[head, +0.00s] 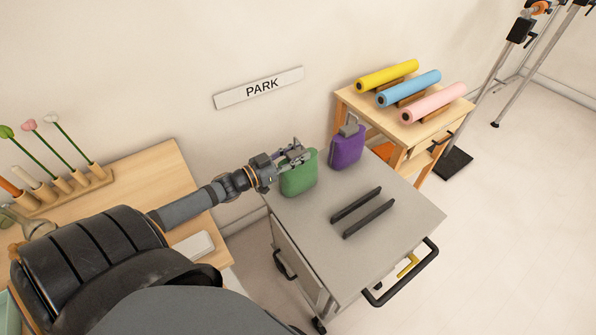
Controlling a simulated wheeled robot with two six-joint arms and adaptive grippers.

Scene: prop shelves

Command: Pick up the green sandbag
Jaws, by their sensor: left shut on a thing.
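The green sandbag (299,178) stands upright at the back left corner of a grey cart top (300,232). My left gripper (298,154) reaches in from the left and is shut on the top of the green sandbag. I cannot tell whether the bag's base touches the cart. A purple sandbag (347,149) with a grey top stands to its right, a small gap apart. My right gripper is not in view.
Two black bars (362,213) lie on the cart, which has a black handle (402,275) at its right end. A wooden stand (405,125) with yellow, blue and pink rolls is behind it. A wooden table (140,180) with flower stems is at left. A "PARK" sign (259,87) hangs on the wall.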

